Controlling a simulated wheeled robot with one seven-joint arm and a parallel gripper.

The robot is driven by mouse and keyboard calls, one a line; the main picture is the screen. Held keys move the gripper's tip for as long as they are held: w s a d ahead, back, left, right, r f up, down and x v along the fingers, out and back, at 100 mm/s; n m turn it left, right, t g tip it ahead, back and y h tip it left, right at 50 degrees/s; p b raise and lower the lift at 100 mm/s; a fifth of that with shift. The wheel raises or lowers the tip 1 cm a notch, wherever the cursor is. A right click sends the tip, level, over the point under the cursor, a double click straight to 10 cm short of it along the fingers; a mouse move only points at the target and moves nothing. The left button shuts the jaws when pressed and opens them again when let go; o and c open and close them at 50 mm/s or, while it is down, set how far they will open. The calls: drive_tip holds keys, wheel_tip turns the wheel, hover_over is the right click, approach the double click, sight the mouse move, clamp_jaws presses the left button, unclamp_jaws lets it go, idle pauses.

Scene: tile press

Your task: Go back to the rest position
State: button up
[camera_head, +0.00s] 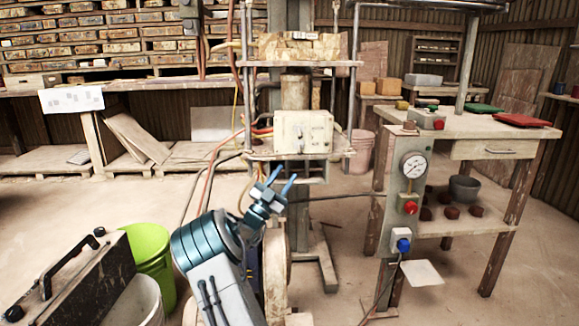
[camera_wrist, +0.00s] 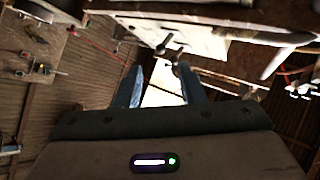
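My gripper (camera_head: 279,180) is at the end of my arm, in the lower middle of the head view, in front of the tile press (camera_head: 303,132). Its two blue fingers stand apart and point up and to the right. In the wrist view my gripper (camera_wrist: 161,88) also shows both fingers spread, with nothing between them. The press has a pale control box on its front and a worn block on its upper plate. I cannot tell from the head view how far the fingers are from the press.
A work table (camera_head: 470,123) with a gauge panel (camera_head: 413,167) stands to the right. A green bucket (camera_head: 149,243) and a dark case (camera_head: 80,280) are at lower left. Shelves of tiles (camera_head: 110,40) line the back. Floor between is partly clear, with hoses near the press.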

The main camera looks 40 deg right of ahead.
drive_tip(key=shift+a+f, duration=0.15)
idle(0.4)
